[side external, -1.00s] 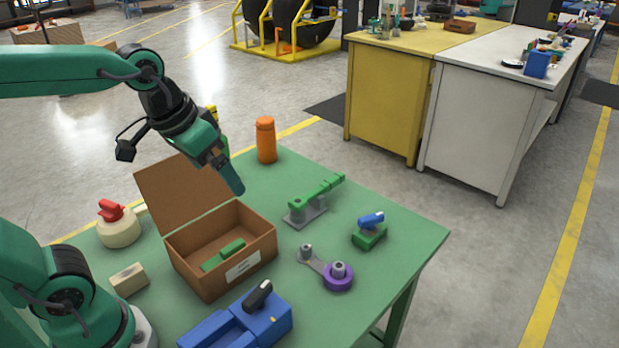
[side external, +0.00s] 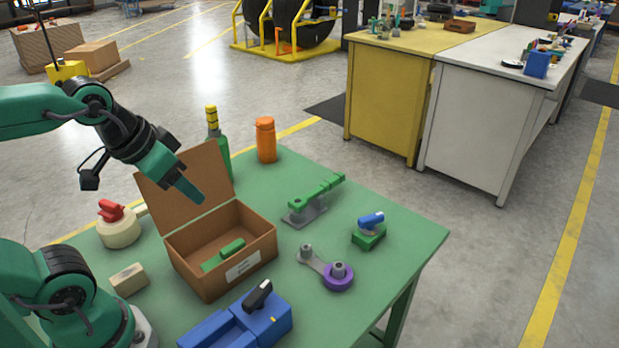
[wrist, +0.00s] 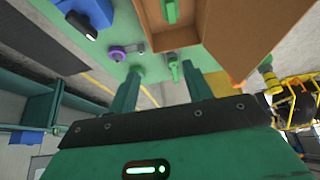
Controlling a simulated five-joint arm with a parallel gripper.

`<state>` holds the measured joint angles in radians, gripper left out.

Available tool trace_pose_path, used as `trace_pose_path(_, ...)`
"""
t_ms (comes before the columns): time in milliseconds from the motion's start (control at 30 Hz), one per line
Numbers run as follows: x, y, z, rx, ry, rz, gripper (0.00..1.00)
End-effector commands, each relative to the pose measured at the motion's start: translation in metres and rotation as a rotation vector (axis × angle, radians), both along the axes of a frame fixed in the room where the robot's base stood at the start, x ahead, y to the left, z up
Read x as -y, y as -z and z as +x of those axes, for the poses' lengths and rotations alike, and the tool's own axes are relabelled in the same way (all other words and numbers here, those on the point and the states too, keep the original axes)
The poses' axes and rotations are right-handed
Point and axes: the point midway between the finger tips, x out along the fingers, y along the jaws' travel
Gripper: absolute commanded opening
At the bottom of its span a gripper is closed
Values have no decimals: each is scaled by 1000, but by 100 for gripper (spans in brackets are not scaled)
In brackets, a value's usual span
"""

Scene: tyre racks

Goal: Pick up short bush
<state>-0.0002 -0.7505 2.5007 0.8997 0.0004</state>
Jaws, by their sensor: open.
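No single part is plainly the short bush. Two short grey cylinders show on the table: one (side external: 306,250) stands at the upper end of a grey link, and one (side external: 337,268) stands inside a purple ring (side external: 339,283) at the other end. The purple ring also shows at the upper left of the wrist view (wrist: 117,54). My gripper (side external: 199,198) is above the brown box (side external: 214,279), near its raised lid, to the left of the link. In the wrist view its two fingers (wrist: 163,82) are apart with nothing held between them.
A green part (side external: 231,248) lies in the box. A blue fixture (side external: 225,328) with a black handle is in front. A green clamp (side external: 317,195), a blue-and-green part (side external: 369,231), an orange bottle (side external: 265,140) and a red-lidded jar (side external: 118,228) stand around. The table's right corner is clear.

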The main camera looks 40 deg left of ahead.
Motion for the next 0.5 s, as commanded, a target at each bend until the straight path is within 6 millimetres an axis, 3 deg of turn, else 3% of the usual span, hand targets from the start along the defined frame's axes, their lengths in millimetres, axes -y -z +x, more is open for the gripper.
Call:
trace_pose_path(267,1,-1,3,-6,4,-1,50)
trace_pose_path(500,10,-3,22,-50,27,-5,50)
